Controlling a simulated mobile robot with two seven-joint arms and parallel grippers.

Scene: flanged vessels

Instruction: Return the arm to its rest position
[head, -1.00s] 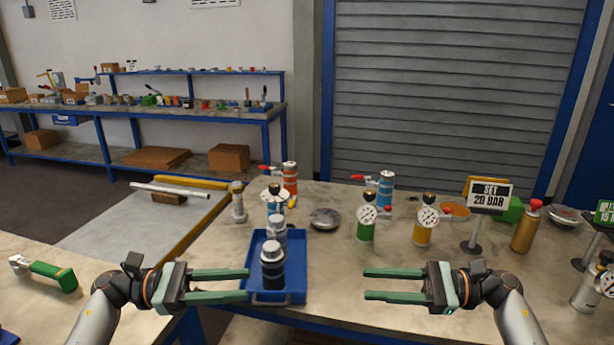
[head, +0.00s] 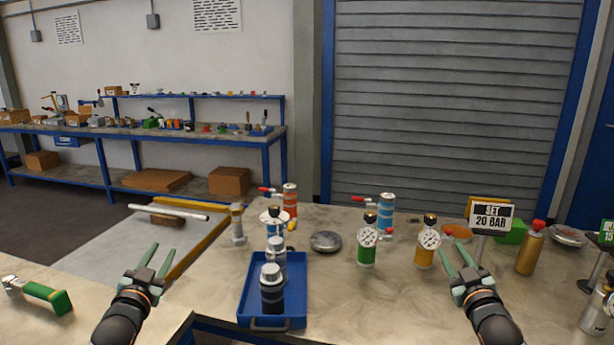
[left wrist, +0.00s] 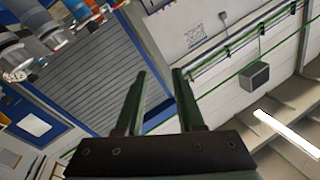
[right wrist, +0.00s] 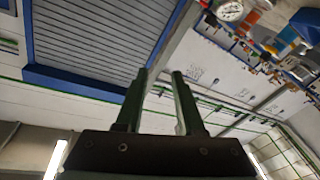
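My left gripper (head: 159,261) is open and empty, pointing up and away over the gap left of the blue tray. Its parted fingers also show in the left wrist view (left wrist: 160,95). My right gripper (head: 459,262) is open and empty above the front right of the table, below the orange gauge vessel (head: 427,247) in the picture. Its parted fingers also show in the right wrist view (right wrist: 163,95). Neither gripper appears to touch anything.
A green gauge vessel (head: 366,248), a "SET 20 BAR" sign (head: 491,216) and a gold bottle (head: 530,250) stand on the right. The front middle of the table (head: 370,305) is clear.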

